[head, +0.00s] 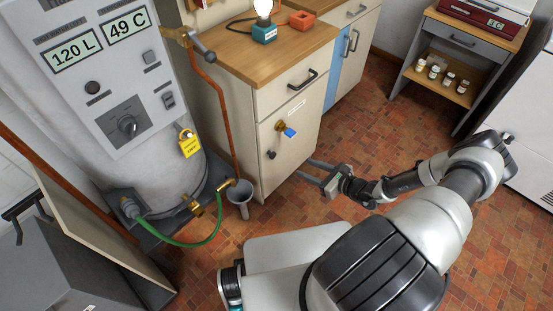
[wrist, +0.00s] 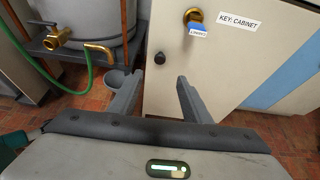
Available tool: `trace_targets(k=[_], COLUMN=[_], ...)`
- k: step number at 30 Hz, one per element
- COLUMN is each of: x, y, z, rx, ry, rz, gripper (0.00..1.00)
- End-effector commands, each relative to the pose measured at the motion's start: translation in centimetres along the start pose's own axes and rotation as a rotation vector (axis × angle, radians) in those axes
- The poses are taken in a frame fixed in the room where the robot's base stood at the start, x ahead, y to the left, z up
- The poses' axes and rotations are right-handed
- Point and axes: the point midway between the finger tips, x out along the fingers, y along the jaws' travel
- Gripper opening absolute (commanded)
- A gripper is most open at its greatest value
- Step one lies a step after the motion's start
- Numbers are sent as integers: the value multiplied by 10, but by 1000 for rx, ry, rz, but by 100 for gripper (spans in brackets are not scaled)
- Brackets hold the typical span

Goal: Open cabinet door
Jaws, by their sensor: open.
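The cream cabinet door (head: 298,150) is shut, under a drawer with a dark bar handle (head: 302,80). It fills the middle of the wrist view (wrist: 215,75). A brass lock (wrist: 193,15) with a blue-tagged key (wrist: 198,30) is on its upper part; the tag also shows in the head view (head: 289,132). A small black knob (head: 271,155) is near the door's left edge, below the lock. My gripper (head: 307,169) is open and empty, in front of the door. In the wrist view, the knob (wrist: 159,58) appears just beyond and between the fingertips (wrist: 158,82), apart from them.
A grey boiler (head: 130,110) with a green hose (head: 195,240), copper pipe and drain funnel (head: 239,192) stands left of the cabinet. A wooden shelf unit (head: 455,80) with small jars is at the back right. Tiled floor (head: 375,110) is clear right of the cabinet.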

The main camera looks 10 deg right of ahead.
Motion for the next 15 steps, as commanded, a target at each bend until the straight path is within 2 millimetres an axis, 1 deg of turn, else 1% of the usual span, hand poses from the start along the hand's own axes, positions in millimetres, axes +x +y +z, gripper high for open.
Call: trace_targets(k=[1, 5, 7, 11, 15], x=[2, 13, 23, 50, 81], y=[1, 1, 1, 2, 1], z=[-4, -6, -6, -6, -7], rx=[15, 20, 20, 18, 17], ry=[-4, -4, -4, -4, -3], rz=[-9, -12, -11, -9, -8], gripper=[44, 44, 44, 44, 44])
